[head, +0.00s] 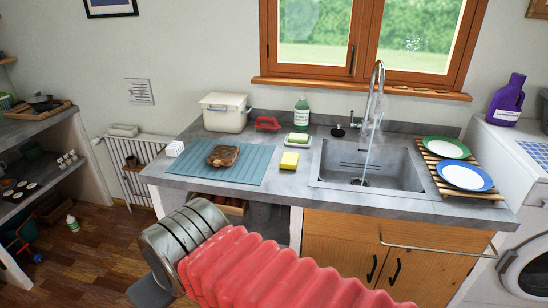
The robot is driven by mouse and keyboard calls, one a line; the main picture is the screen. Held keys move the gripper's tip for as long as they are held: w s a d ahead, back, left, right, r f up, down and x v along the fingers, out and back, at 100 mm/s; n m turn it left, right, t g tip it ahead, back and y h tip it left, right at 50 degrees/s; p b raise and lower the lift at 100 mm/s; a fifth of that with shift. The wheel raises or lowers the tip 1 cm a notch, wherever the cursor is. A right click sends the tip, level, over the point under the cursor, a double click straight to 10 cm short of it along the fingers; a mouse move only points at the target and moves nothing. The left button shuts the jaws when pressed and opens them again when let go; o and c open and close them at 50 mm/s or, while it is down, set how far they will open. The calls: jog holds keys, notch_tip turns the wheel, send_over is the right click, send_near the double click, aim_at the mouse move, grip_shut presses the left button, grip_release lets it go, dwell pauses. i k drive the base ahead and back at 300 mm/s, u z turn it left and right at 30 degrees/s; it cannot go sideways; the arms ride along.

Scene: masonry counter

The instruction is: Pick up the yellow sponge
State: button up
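The yellow sponge (289,161) lies on the grey countertop (270,190), between the blue-green mat and the sink. It is upright like a small block, and nothing touches it that I can see. My arm, with red ribbed bellows and metal rings, crosses the bottom of the head view, in front of the counter and below the sponge. My gripper's fingers do not show in this view.
A sink (370,165) with a running tap is right of the sponge. Behind the sponge stand a soap dish (297,140) and a green bottle (302,112). A ribbed mat (250,172) with a brown item (222,156) lies left. Plates (463,174) are right.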

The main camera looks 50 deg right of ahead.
aim_at(289, 162)
jog(key=z, duration=0.05)
jog(key=i, duration=0.8)
jog(key=z, duration=0.95)
jog(key=i, duration=0.8)
jog(key=z, duration=0.55)
